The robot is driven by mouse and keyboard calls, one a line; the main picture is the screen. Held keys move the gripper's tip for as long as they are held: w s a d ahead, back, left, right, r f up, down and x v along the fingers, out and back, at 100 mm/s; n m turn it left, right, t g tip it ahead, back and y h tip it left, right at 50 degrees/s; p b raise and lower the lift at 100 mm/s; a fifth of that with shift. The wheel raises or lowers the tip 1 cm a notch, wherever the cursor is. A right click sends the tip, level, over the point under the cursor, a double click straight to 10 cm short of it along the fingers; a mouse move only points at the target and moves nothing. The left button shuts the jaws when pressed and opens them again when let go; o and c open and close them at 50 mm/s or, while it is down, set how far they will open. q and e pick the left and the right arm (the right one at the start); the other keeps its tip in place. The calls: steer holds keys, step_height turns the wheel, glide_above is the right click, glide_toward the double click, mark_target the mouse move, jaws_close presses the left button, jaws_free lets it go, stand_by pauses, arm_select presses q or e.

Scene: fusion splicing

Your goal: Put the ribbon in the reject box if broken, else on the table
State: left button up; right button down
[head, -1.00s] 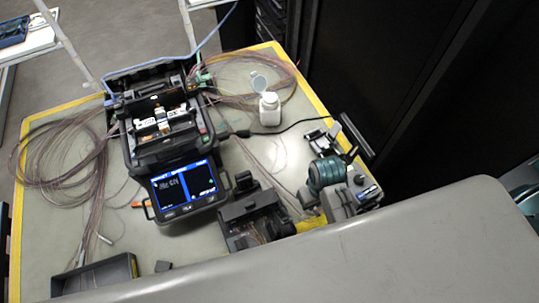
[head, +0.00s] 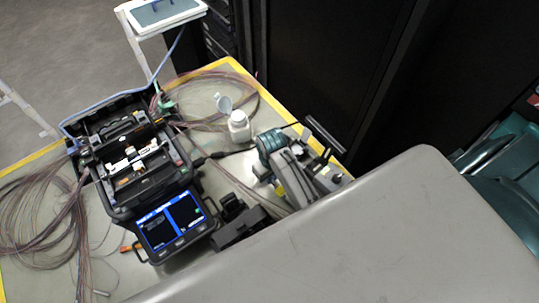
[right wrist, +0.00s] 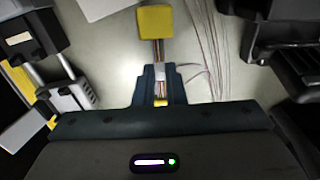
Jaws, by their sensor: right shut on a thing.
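In the right wrist view my right gripper (right wrist: 160,82) is shut on the ribbon (right wrist: 161,90), a narrow strip of coloured fibres. A whitish band crosses it between the fingertips. A square yellow piece (right wrist: 155,22) sits at its far end. I cannot tell whether the ribbon is broken. In the head view a teal and grey part of my right arm (head: 270,143) is over the right side of the table (head: 205,98); the ribbon cannot be made out there. My left gripper is not in view. No reject box shows now.
The black fusion splicer (head: 130,160) stands left of centre, its screen (head: 168,222) lit blue. A white bottle (head: 239,126) stands behind my right arm. A dark device (head: 238,218) is near the front. Loose fibre coils (head: 40,225) cover the left side.

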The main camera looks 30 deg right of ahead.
steer(key=shift+w+r, duration=0.1)
steer(key=shift+w, duration=0.25)
steer(key=shift+w+f+p, duration=0.15)
steer(key=shift+f+p, duration=0.1)
steer(key=shift+p, duration=0.2)
step_height(320, 180, down, 2)
steer(key=shift+f+p, duration=0.2)
steer(key=shift+p, duration=0.3)
steer(key=shift+f, duration=0.45)
steer(key=c, duration=1.5)
jaws_free()
steer(key=shift+f, duration=0.1)
step_height(320, 180, up, 12)
steer(key=b, duration=0.2)
